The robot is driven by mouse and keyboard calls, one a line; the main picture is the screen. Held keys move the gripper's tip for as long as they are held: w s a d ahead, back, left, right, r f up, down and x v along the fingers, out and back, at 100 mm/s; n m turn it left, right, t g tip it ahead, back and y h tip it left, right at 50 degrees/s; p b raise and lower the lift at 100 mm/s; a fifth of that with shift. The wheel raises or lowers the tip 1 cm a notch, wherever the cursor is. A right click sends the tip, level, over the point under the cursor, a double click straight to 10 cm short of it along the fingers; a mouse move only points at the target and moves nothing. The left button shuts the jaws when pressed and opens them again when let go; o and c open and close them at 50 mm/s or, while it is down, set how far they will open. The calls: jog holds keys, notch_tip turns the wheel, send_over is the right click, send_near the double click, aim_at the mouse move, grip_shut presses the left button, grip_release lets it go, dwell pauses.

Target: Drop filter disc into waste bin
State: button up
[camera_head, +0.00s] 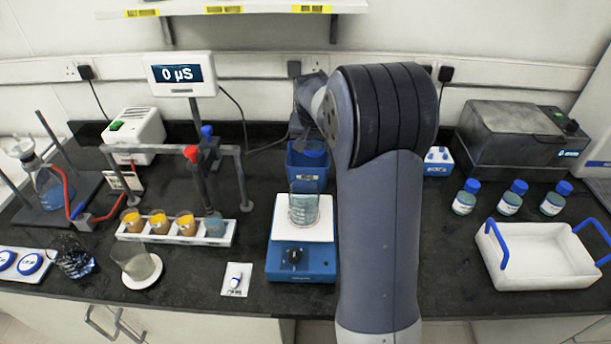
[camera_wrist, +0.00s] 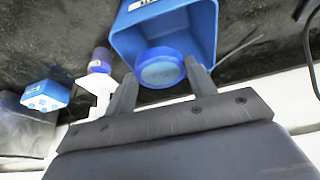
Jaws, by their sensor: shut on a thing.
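The filter disc (camera_wrist: 161,70) is a round piece with a blue rim and a paler blue face. My gripper (camera_wrist: 160,67) is shut on it, one finger at each side, in the wrist view. The blue waste bin (camera_wrist: 125,40) is right behind the disc in that view, and the disc overlaps its opening. In the head view the bin (camera_head: 306,180) stands behind the balance, and a round blue shape, seemingly the disc, shows at its mouth. My arm hides the fingers there. I cannot tell whether the disc touches the bin.
A blue balance (camera_head: 301,262) with a glass beaker (camera_head: 304,208) stands in front of the bin. A probe stand (camera_head: 242,180) is to its left. A white tray (camera_head: 540,268) and several blue-capped bottles are on the right. A cable lies near the bin.

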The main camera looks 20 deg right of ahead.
jog(key=shift+f+b, duration=0.3)
jog(key=shift+f, duration=0.55)
jog(key=o, duration=1)
jog(key=shift+r, duration=0.1)
jog(key=b+v, duration=0.1)
jog(key=v, duration=0.9)
jog(key=shift+s+a+r, duration=0.15)
jog(key=shift+s+r, duration=0.05)
jog(key=shift+r, duration=0.1)
